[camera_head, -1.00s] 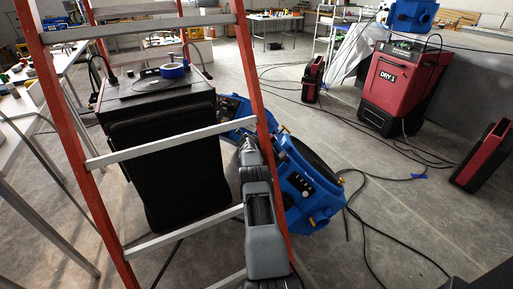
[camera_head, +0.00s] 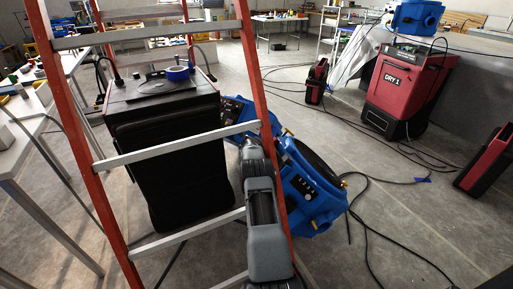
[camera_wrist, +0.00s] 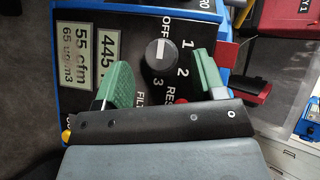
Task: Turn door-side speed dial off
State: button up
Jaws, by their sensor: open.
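The speed dial (camera_wrist: 159,53), a round black knob with a white mark, sits on a black panel (camera_wrist: 135,30) edged in blue. OFF, 1, 2 and 3 are printed around its right side. I cannot tell for certain which label the mark points at. My gripper (camera_wrist: 162,60) is open, its green-padded fingers to the left and right of the dial. I see no contact with it. In the head view my gripper (camera_head: 250,147) is beside two blue machines, one behind (camera_head: 236,108) and one in front (camera_head: 310,185). I cannot tell there which bears this dial.
An orange ladder (camera_head: 75,130) stands close in front. A black cabinet (camera_head: 170,150) is behind its rungs. A red dryer marked DRY 1 (camera_head: 395,90) stands at the back right. Cables (camera_head: 400,150) cross the floor; the floor at the lower right is mostly clear.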

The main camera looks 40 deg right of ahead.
jog(key=shift+v, duration=2.65)
